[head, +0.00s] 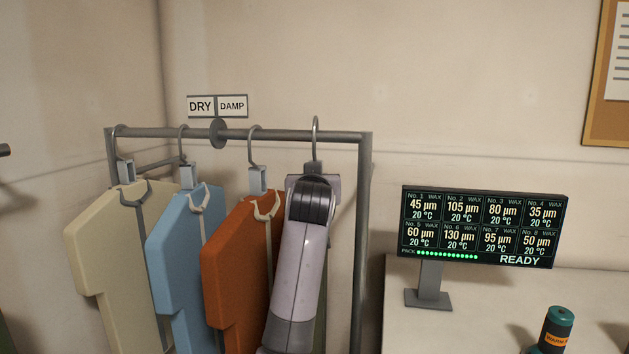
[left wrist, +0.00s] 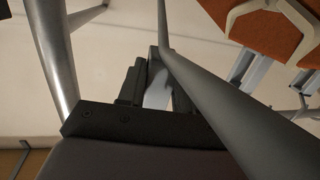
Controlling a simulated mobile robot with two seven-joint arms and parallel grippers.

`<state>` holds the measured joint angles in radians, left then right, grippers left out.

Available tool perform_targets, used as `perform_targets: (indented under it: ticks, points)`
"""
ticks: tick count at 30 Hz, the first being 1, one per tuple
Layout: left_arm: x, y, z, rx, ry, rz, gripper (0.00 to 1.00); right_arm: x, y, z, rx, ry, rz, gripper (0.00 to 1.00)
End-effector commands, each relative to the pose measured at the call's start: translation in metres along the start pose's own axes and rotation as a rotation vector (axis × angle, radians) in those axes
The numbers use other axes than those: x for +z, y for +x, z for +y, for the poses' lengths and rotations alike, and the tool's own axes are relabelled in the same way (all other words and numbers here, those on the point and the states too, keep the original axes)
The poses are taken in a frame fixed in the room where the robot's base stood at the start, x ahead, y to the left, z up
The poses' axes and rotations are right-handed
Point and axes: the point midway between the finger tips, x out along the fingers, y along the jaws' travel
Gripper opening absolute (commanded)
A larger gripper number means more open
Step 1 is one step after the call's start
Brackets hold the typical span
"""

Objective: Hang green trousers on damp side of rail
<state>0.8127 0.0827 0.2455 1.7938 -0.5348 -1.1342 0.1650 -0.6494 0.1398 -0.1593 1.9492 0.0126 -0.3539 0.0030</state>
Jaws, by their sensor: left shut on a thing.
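The rail (head: 343,136) has a DRY sign (head: 200,106), a DAMP sign (head: 233,106) and a round divider (head: 218,133) between its sides. My left gripper (head: 313,172) is on the damp side, shut on the block of a hanger (head: 316,135). That hanger's hook arches above the bar, higher than the other hooks; I cannot tell if it touches. My forearm hides most of the garment below; only a dark green strip (head: 321,306) shows. In the left wrist view the jaws (left wrist: 157,88) are closed on a grey piece beside the bar. My right gripper is not in view.
Cream (head: 110,245) and blue (head: 185,250) garments hang on the dry side. An orange garment (head: 235,255) hangs on the damp side, close left of my arm. The rail's end post (head: 362,230) is close right. A display (head: 480,228) stands on the counter (head: 460,320).

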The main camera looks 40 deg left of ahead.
Motion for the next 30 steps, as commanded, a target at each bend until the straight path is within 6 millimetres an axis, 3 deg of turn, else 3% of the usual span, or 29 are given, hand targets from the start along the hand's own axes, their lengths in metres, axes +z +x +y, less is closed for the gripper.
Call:
perform_targets:
  ticks: [30]
  points:
    - [0.018, 0.003, 0.0, 0.0, -0.001, 0.004, 0.0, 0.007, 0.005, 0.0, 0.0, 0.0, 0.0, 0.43]
